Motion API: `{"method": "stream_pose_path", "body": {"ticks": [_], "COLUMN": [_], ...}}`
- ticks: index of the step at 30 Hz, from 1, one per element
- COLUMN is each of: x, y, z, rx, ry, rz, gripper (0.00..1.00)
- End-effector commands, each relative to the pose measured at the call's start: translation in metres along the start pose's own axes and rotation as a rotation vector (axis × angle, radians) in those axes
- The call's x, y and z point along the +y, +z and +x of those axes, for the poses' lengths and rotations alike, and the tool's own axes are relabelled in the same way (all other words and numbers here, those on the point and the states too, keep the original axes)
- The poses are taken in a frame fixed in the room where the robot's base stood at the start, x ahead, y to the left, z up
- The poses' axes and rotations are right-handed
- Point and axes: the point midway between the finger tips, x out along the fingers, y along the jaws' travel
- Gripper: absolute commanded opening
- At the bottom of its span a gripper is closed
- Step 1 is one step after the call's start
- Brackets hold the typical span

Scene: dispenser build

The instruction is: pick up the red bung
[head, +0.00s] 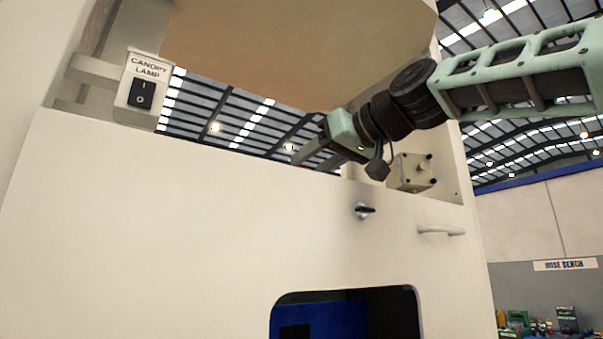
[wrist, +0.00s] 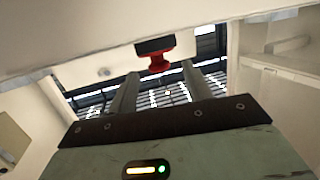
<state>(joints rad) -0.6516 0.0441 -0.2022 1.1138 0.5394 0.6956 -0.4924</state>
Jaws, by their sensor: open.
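The red bung (wrist: 158,62) shows in the wrist view at the upper middle, its wide red end nearest me and a dark block (wrist: 155,45) right behind or above it. My gripper (wrist: 160,69) is open, with one grey finger on each side below the bung. The bung appears ahead of the fingertips and between their lines; I cannot tell the exact gap. In the head view my gripper (head: 309,163) reaches in behind the top edge of the cream front panel, under a brown board. The bung cannot be made out there.
A small box (head: 411,172) stands close to my wrist. A canopy lamp switch (head: 142,92) is at the left. The brown board (head: 300,50) hangs overhead. A dark opening (head: 390,312) lies below.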

Motion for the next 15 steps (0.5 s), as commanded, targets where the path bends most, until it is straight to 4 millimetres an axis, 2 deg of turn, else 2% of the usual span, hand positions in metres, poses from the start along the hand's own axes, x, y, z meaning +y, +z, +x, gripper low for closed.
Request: {"method": "stream_pose_path", "body": {"ticks": [7,15], "x": [0.001,0.002], "y": [-0.001,0.002], "z": [0.034,0.041], "rx": [-0.004,-0.001], "ry": [0.000,0.000], "rz": [0.001,0.002], "gripper": [0.50,0.50]}}
